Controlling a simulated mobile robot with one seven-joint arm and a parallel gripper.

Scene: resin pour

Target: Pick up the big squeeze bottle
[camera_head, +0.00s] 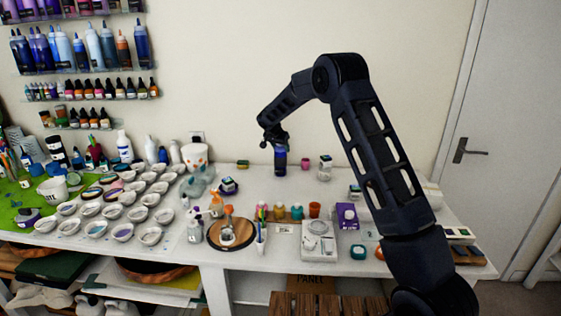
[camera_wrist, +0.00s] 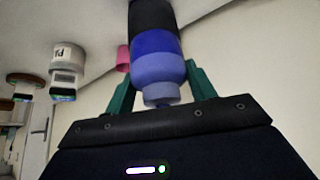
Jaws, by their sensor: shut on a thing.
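The big squeeze bottle (camera_head: 280,162) is blue with a dark lower part, upright at the back middle of the white table. My gripper (camera_head: 279,147) reaches down over its top and is shut on it. In the wrist view the blue bottle (camera_wrist: 157,62) lies between my gripper's green fingers (camera_wrist: 160,82), its narrower neck toward the palm. The picture there is upside down. I cannot tell whether the bottle's base touches the table.
A pink cup (camera_head: 305,163) and a lidded jar (camera_head: 325,167) stand to the right of the bottle. Several white bowls (camera_head: 123,231) fill the left table. A wooden board (camera_head: 215,235), a scale (camera_head: 318,240) and small cups line the front. Shelves of bottles hang at left.

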